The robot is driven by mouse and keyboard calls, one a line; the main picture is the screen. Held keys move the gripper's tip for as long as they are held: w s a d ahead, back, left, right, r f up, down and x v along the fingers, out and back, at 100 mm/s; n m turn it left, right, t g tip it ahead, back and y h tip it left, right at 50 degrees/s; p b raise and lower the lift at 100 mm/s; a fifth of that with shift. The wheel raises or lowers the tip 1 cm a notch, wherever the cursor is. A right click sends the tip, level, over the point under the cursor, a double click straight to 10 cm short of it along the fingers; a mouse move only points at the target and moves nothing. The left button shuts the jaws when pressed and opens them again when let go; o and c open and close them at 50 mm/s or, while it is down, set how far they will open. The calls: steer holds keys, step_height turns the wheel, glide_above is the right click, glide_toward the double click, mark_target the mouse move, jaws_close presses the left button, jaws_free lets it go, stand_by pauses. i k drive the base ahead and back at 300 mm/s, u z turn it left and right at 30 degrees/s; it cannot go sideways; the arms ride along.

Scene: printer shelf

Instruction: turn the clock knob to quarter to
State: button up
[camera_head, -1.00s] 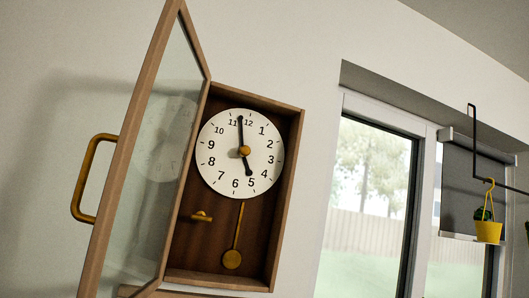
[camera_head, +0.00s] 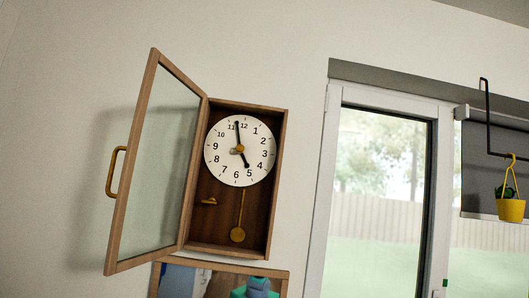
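A wooden wall clock (camera_head: 282,150) hangs on the wall with its glass door (camera_head: 160,150) swung open to the left. A curved brass handle (camera_head: 113,172) sits on the door's outer side. The round white dial (camera_head: 220,165) shows one black hand pointing between 11 and 12 and the other near 5. A brass knob (camera_head: 239,149) sits at the dial's centre. Below the dial are a small brass key-like piece (camera_head: 209,202) and a brass pendulum (camera_head: 238,234). My gripper is not in view.
A framed picture (camera_head: 276,272) is just below the clock. A glazed door or window (camera_head: 377,200) stands to the right. A yellow hanging pot (camera_head: 511,209) with a plant hangs from a black bracket (camera_head: 487,115) at the far right.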

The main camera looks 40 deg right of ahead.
mark_target(240, 148)
steer(key=i, duration=1)
steer(key=z, duration=0.05)
